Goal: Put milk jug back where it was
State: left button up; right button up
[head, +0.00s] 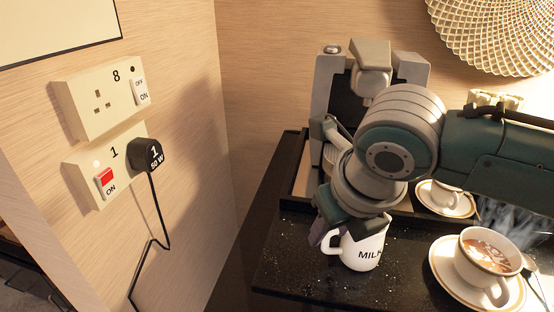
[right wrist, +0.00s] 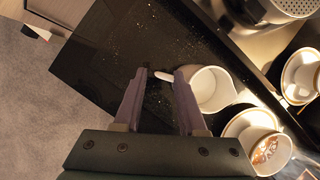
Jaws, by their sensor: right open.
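In the right wrist view the jug (right wrist: 218,88) looks empty inside. Its handle points between the two open fingers of my right gripper (right wrist: 161,76). The fingers stand apart on either side of the handle end; whether one touches the jug I cannot tell. My left gripper is not in view.
A coffee machine (head: 322,88) stands on a black-rimmed tray (head: 290,162) behind the jug. A filled coffee cup (head: 484,258) on a saucer (head: 443,268) stands close on the right, with another cup (head: 436,196) behind. Wall sockets (head: 100,102) are on the left. The counter left of the jug is clear.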

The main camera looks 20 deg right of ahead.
jog(key=p+v, duration=0.1)
jog(key=v, duration=0.8)
jog(key=s+a+f+m+y, duration=0.2)
jog(key=s+a+m, duration=0.45)
jog(key=m, duration=0.75)
jog(key=s+d+m, duration=0.3)
jog(key=s+m, duration=0.2)
jog(key=m, duration=0.5)
jog(key=s+d+f+m+g+h, duration=0.1)
jog(key=s+d+m, duration=0.3)
jog(key=m, duration=0.6)
jog(key=shift+s+f+m, duration=0.3)
jog(key=shift+s, duration=0.7)
